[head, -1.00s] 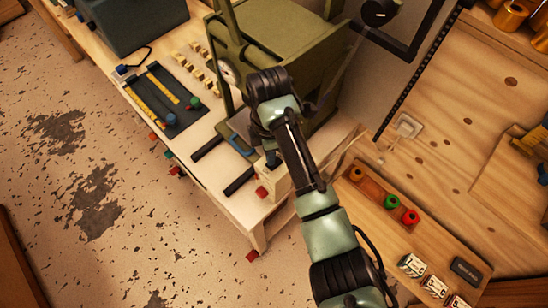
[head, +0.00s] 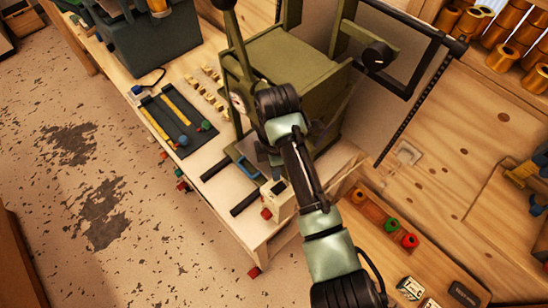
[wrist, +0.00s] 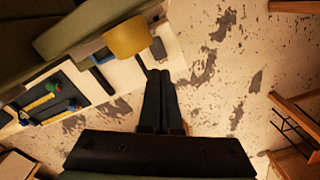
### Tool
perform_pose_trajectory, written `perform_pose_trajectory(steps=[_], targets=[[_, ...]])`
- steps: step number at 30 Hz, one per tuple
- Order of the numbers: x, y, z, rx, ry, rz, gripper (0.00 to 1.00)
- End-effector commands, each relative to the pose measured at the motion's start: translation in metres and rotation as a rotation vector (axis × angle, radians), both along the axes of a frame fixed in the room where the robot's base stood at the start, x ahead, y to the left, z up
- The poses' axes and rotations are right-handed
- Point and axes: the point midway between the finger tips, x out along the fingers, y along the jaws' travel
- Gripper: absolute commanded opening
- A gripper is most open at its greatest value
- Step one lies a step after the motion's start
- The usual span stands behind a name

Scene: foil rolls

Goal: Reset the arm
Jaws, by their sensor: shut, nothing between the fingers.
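My gripper (wrist: 160,78) is in the wrist view with its two dark fingers together and nothing between them. Below the fingers in that view are the pale bench edge and the speckled floor. In the head view my arm reaches up from the bottom right, in front of the olive-green press (head: 297,62). The gripper's fingers are mostly hidden behind the arm there, close to the press's front side and above the bench (head: 222,165).
A dark tray (head: 176,118) with yellow strips lies on the bench. A blue-grey machine (head: 150,45) stands behind it. Red and green knobs (head: 391,225) sit on the right bench. Gold foil rolls (head: 502,57) are on the shelf. The floor (head: 80,190) at left is open.

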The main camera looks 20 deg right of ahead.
Motion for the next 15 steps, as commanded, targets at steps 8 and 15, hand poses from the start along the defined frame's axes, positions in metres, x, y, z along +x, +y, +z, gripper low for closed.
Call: perform_pose_trajectory(steps=[8,15], targets=[[0.000,0.000,0.000,0.000,0.000,0.000,0.00],[0.078,0.035,0.055,0.004,-0.363,-0.135,0.00]])
